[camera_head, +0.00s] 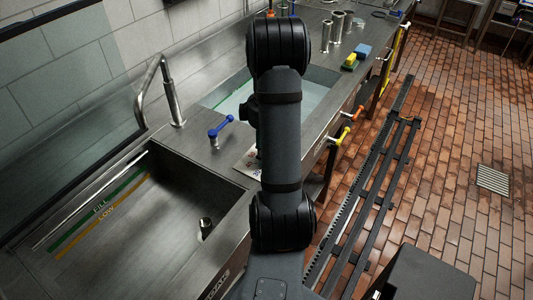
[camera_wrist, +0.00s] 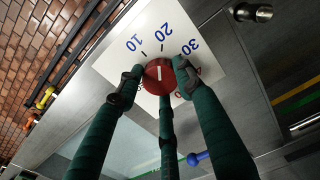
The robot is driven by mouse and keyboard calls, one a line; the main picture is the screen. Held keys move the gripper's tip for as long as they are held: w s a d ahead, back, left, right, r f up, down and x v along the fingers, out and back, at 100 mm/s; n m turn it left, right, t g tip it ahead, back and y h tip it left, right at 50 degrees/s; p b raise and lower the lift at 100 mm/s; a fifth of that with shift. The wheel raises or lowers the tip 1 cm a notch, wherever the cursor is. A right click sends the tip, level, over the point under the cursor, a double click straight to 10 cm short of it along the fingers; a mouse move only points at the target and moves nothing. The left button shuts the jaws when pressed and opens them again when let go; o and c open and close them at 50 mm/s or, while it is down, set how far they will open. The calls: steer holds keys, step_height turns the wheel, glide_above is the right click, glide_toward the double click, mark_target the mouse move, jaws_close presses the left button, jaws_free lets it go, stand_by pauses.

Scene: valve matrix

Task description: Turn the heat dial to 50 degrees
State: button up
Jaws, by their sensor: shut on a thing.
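The heat dial (camera_wrist: 153,83) is a round red knob with a white pointer line, on a white plate (camera_wrist: 125,66) with blue numbers 10, 20 and 30 visible. The pointer line lies roughly toward the tick by 20. Any higher numbers are hidden behind my fingers. My gripper (camera_wrist: 159,76) is shut on the dial, its green fingers around the rim: one at left, one at right, one below. In the head view, part of the white plate (camera_head: 247,164) shows beside my arm, which hides the dial and my gripper.
A blue lever (camera_head: 220,128) stands on the counter left of my arm. An empty-looking sink basin (camera_head: 140,225) with FILL and LOW lines is at the lower left. Yellow (camera_head: 342,136) and orange (camera_head: 356,113) handles stick out along the counter front. A filled basin (camera_head: 232,103) lies behind.

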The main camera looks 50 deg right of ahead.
steer(key=m+b, duration=0.2)
steer(key=m, duration=0.5)
steer(key=shift+f, duration=0.15)
steer(key=m+b, duration=0.2)
steer(key=m, duration=0.4)
steer(key=shift+m, duration=0.4)
steer(key=m+b, duration=0.2)
steer(key=m, duration=0.5)
steer(key=shift+a, duration=0.1)
steer(key=m+b, duration=0.1)
steer(key=m, duration=0.4)
steer(key=shift+m+b, duration=0.4)
steer(key=shift+m, duration=0.3)
steer(key=o, duration=1.1)
steer(key=shift+o, duration=0.2)
steer(key=shift+r, duration=0.25)
